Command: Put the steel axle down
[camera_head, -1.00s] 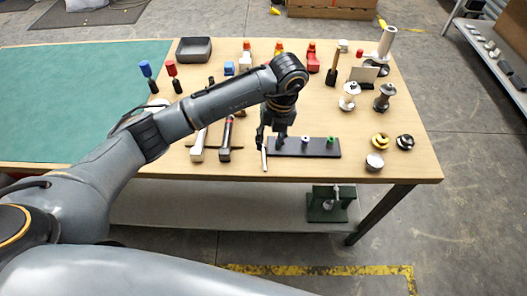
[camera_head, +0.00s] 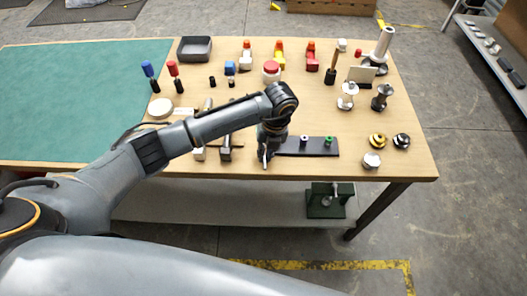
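The steel axle (camera_head: 265,164) shows as a short, light, narrow piece near the front edge of the wooden table (camera_head: 390,165). Most of it is hidden behind my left gripper (camera_head: 267,157). My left gripper points down at the axle's upper part, just left of the dark rail. Its fingers look dark and close around the axle, but I cannot tell whether they grip it. I also cannot tell whether the axle touches the table. My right gripper is not in view.
The dark rail (camera_head: 290,150) with small coloured pieces lies right of the gripper. Hammers (camera_head: 226,148) lie to its left. A red-capped container (camera_head: 271,73) stands behind my wrist. Spools, rings and a white knob (camera_head: 372,160) stand at right. The green mat (camera_head: 75,100) is clear.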

